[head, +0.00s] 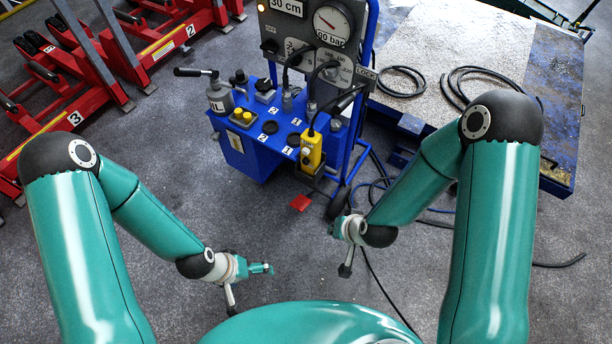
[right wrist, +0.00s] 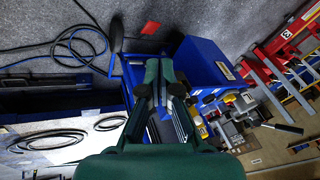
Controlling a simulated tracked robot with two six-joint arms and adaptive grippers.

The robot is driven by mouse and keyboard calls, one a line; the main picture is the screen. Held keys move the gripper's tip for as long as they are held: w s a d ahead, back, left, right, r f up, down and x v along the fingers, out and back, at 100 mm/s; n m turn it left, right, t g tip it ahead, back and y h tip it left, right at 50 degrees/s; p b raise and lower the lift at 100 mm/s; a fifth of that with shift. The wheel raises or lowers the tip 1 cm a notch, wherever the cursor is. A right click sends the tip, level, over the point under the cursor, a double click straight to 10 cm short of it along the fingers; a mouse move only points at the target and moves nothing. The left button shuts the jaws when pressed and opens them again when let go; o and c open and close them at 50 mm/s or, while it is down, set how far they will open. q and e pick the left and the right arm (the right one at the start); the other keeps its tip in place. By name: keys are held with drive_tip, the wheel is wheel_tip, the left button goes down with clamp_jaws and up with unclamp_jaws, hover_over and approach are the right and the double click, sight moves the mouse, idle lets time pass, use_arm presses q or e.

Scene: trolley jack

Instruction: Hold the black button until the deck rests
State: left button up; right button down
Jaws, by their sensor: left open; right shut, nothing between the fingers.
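A blue hydraulic trolley (head: 240,150) stands at the centre of the head view. A yellow pendant (head: 311,150) hangs at its front right side, with its buttons too small to tell apart. Dark round knobs (head: 270,127) sit on its top, and I cannot tell which is the black button. The deck (head: 430,50) is a worn grey platform with blue edges at the upper right; its panel sign (head: 287,6) reads 30 cm. My left gripper (head: 262,268) is open and empty, low before the trolley. My right gripper (head: 335,229) is shut and empty near the trolley's wheel; its fingers show in the right wrist view (right wrist: 161,85).
A pressure gauge (head: 333,20) tops the trolley. A red pedal or plate (head: 300,203) lies on the floor. Black hoses (head: 480,85) loop on the deck. Red racks (head: 70,95) stand at left.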

sight(305, 162)
drive_tip(key=w+a+f+t+b, duration=0.35)
drive_tip(key=w+b, duration=0.25)
drive_tip(key=b, duration=0.2)
drive_tip(key=w+a+f+t+b, duration=0.2)
drive_tip(key=w+f+b, duration=0.25)
drive_tip(key=b, duration=0.45)
drive_tip(key=w+a+r+m+t+b, duration=0.2)
drive_tip(key=a+t+b, duration=0.4)
drive_tip(key=b, duration=1.1)
drive_tip(key=shift+w+a+m+h+b, duration=0.3)
drive_tip(key=shift+w+a+m, duration=0.3)
drive_tip(key=shift+w+a, duration=0.3)
drive_tip(key=shift+w+d+t, duration=0.1)
drive_tip(key=shift+t, duration=0.15)
drive_tip(key=w+d, duration=0.5)
drive_tip(key=w, duration=0.2)
